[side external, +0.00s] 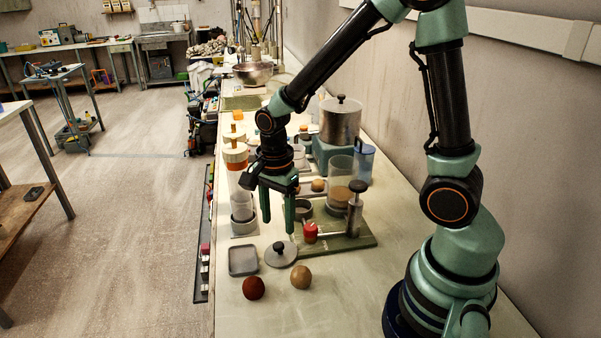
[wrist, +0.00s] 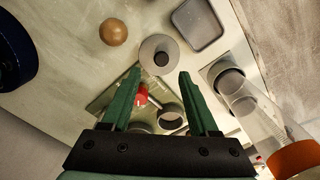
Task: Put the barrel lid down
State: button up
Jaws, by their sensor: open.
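A round grey lid with a dark knob (side external: 280,253) lies flat on the bench, knob up; it also shows in the wrist view (wrist: 158,55). I take it to be the barrel lid. My gripper (side external: 277,224) is open and empty, pointing down, with its fingertips above and a little beyond the lid in the side view. In the wrist view the fingertips (wrist: 160,72) stand apart, with the lid showing between and just past them. A clear cylinder (side external: 340,178) stands on a green board (side external: 340,245); I cannot tell whether it is the barrel.
A grey square tray (side external: 243,261) sits left of the lid. A dark red ball (side external: 254,288) and a tan ball (side external: 301,277) lie in front. A red object (side external: 310,232) and a metal plunger (side external: 355,208) stand near the board. A lidded pot (side external: 341,120) stands behind.

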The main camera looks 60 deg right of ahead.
jog(key=s+r+n+t, duration=0.2)
jog(key=r+n, duration=0.6)
jog(key=n, duration=0.1)
jog(key=s+r+n+t, duration=0.3)
jog(key=r+n, duration=0.5)
jog(key=n, duration=0.1)
jog(key=shift+d+t, duration=0.3)
